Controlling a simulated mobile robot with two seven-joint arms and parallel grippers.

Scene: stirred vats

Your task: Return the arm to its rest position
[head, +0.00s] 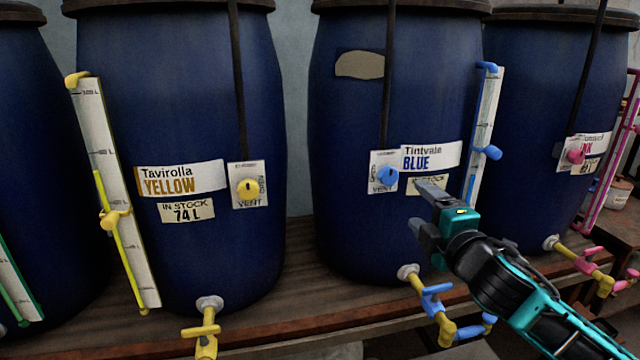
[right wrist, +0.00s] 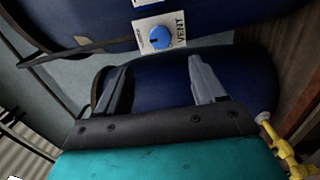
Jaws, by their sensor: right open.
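My right gripper (head: 424,208) is in front of the middle blue vat (head: 345,150), just below its BLUE label (head: 431,156). Its two fingers are apart with nothing between them. In the right wrist view the open fingers (right wrist: 155,85) also show empty, with the round blue vent knob (right wrist: 160,38) beyond them. In the head view the blue vent knob (head: 387,176) is left of the gripper and apart from it. The gripper covers part of the small stock label (head: 428,184). My right arm comes in from the lower right. My left gripper is not in view.
A vat (head: 180,90) labelled YELLOW stands at left, with a yellow vent knob (head: 246,188) and yellow tap (head: 205,335). Another vat (head: 535,120) with a pink knob (head: 575,156) stands at right. A blue tap (head: 437,302) sticks out below my gripper. The wooden shelf (head: 300,290) carries the vats.

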